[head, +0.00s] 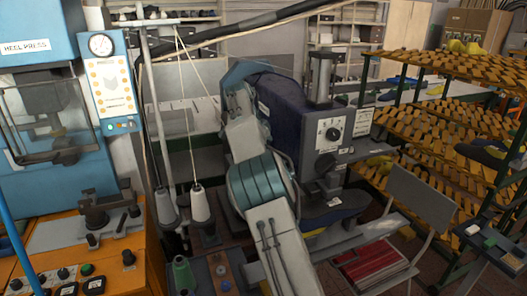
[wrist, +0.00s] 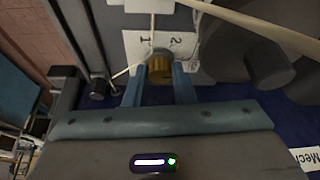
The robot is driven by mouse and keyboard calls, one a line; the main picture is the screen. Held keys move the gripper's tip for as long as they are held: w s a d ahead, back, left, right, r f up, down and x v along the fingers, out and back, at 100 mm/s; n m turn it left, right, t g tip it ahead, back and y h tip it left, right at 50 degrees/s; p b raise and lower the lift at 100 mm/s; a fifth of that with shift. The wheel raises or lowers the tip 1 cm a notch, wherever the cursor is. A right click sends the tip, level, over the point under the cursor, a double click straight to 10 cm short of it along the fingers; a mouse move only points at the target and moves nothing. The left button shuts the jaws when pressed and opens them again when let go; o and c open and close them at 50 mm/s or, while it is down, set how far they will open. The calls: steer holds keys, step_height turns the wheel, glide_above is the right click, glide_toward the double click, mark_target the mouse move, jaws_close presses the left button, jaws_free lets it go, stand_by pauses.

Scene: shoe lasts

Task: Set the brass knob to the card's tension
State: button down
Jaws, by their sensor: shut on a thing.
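In the wrist view, the brass knob (wrist: 160,66) stands in front of a white dial plate (wrist: 133,43). The numerals 1 and 2 show on the plate above the knob; any pointer mark is too small to read. My gripper (wrist: 160,73) has one blue-grey finger on each side of the knob and is shut on it. In the head view, my arm reaches to the dark blue sewing machine (head: 285,100), and it hides the knob and my fingertips.
Cream thread (wrist: 265,28) crosses close to the knob, and thread cones (head: 200,204) stand left of my arm. A dark round part (wrist: 268,70) juts out right of the knob. The heel press (head: 40,75) is at left, a shoe-last rack (head: 440,120) at right.

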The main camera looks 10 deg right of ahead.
steer(key=shift+r, duration=0.1)
steer(key=c, duration=1.2)
jaws_free()
steer(key=v, duration=0.7)
steer(key=shift+r, duration=0.25)
steer(key=shift+a, duration=0.1)
